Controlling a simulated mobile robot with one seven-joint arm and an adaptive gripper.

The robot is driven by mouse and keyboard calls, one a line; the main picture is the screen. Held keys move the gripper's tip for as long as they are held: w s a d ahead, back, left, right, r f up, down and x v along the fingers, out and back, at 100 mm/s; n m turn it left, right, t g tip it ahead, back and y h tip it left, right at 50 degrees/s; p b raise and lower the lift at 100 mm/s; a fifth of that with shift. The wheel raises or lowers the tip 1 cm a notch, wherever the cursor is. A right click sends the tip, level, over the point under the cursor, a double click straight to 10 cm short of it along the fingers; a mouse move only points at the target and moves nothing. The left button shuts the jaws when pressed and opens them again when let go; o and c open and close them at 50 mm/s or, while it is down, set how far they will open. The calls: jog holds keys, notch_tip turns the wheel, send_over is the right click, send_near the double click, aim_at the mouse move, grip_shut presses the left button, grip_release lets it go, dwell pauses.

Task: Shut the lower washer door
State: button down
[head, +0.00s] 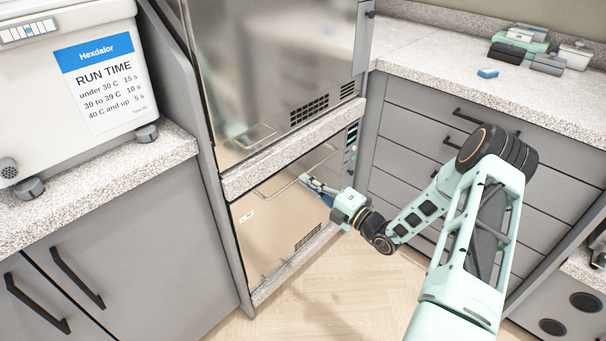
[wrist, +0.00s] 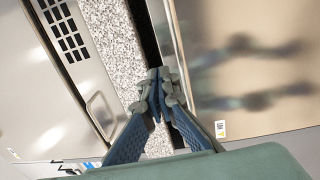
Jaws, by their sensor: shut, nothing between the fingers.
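The lower washer door (head: 270,225) is a shiny, tan-reflecting panel below the speckled strip in the head view. It fills the right of the wrist view (wrist: 255,60), with a small white label near its lower edge there. A dark narrow gap shows between the strip and the door's edge in the wrist view, so the door looks slightly ajar. A thin handle bar runs near its top in the head view. My gripper (head: 308,184) is at the door's upper right. Its fingertips, also in the wrist view (wrist: 160,82), are together and empty beside that edge; contact is unclear.
The upper washer door (head: 270,70) with vent slots is above the speckled strip (head: 290,150). A control panel (head: 350,145) is right of the lower door. Grey drawers (head: 430,130) stand at right, and a cabinet (head: 120,260) at left. The floor (head: 330,290) in front is clear.

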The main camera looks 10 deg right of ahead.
jog(key=p+v, duration=0.1)
jog(key=v, duration=0.7)
jog(key=shift+s+d+r, duration=0.25)
jog(key=shift+s, duration=0.1)
